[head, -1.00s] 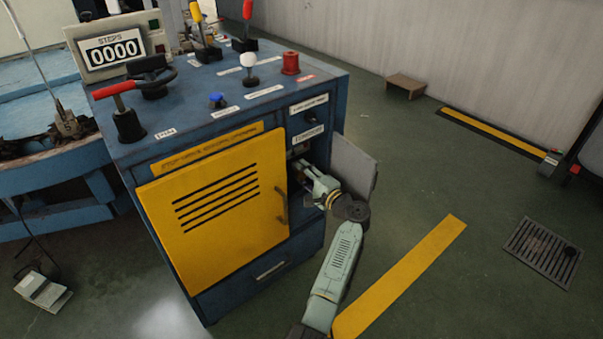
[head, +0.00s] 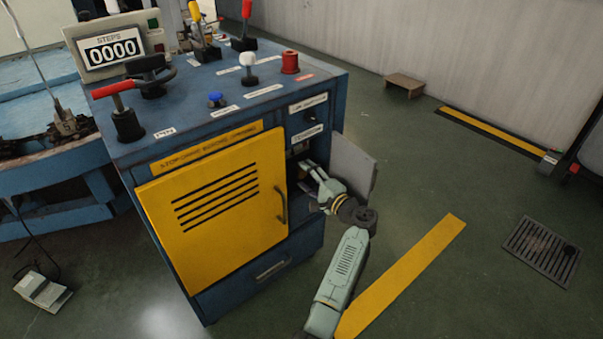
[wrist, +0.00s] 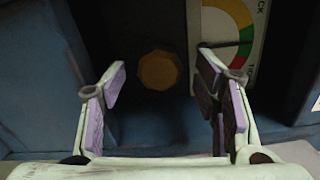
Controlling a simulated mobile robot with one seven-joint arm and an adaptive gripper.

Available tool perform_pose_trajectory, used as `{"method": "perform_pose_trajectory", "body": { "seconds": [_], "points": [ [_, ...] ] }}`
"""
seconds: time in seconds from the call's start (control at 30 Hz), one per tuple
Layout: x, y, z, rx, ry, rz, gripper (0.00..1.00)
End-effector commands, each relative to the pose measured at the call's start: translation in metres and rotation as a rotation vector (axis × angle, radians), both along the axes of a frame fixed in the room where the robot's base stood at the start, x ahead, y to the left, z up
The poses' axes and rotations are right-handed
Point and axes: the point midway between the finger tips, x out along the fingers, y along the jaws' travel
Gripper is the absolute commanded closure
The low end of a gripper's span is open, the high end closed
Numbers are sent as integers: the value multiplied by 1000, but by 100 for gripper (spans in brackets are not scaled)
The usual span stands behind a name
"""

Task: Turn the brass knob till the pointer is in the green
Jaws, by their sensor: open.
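The brass knob (wrist: 159,70) is a dull yellow faceted knob inside a dark compartment, seen in the wrist view. My gripper (wrist: 161,76) is open, with one finger on each side of the knob in the picture. The fingers look short of the knob and apart from it. The gauge (wrist: 229,28) is upper right, partly behind the right finger, with yellow, green and red bands. Its dark pointer (wrist: 222,44) seems to lie near the green-red border; the exact spot is unclear. In the head view my gripper (head: 309,168) is at the compartment opening; the knob is not discernible there.
A grey door (head: 353,166) stands open just right of my gripper. A yellow cabinet door (head: 218,210) is at its left. The blue cabinet top (head: 190,125) carries levers and buttons. The green floor to the right is mostly clear.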

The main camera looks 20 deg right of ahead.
Motion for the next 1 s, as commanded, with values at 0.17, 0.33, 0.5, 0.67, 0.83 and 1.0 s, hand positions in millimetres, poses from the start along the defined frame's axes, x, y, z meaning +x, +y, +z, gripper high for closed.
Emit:
{"method": "perform_pose_trajectory", "body": {
  "seconds": [0.17,0.33,0.5,0.67,0.83,1.0],
  "points": [
    [-29,-12,0,0,0,-3,44],
    [-44,-16,0,0,0,0,44],
    [-46,-17,0,0,-1,0,44],
    [-46,-17,0,0,-1,0,44],
    [-46,-17,0,0,0,-1,44],
    [-46,-17,0,0,-1,-1,44]
  ]
}}
